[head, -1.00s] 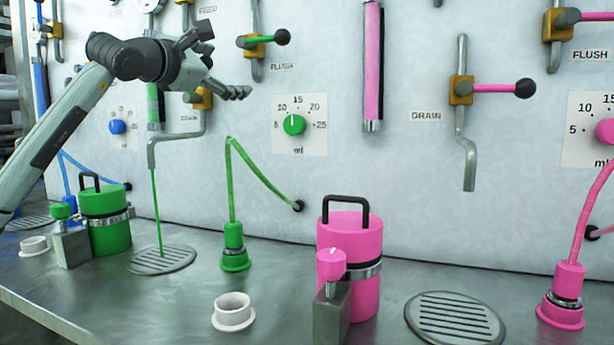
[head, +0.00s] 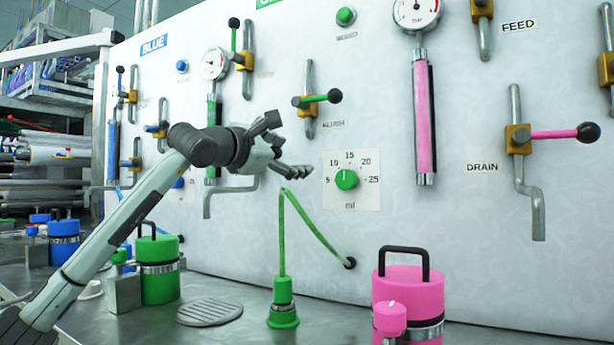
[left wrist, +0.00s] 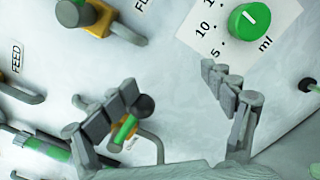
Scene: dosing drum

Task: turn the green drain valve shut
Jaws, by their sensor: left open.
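The green drain valve's handle (left wrist: 124,130), with a black ball end, shows in the left wrist view close by the left-hand finger. Whether they touch, I cannot tell. In the head view my left arm hides this valve; its bent outlet pipe (head: 207,202) shows below, with no green stream under it. My left gripper (head: 290,145) is open in front of the panel, fingers pointing right. Its spread fingers also show in the left wrist view (left wrist: 168,80). I see nothing held between them. My right gripper is not in view.
The green valve (head: 320,98) sits above the gripper and the green dial (head: 347,180) to its right. A green hose (head: 283,235) rises below. A green canister (head: 158,268), drain grate (head: 210,311) and pink canister (head: 408,290) stand on the bench.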

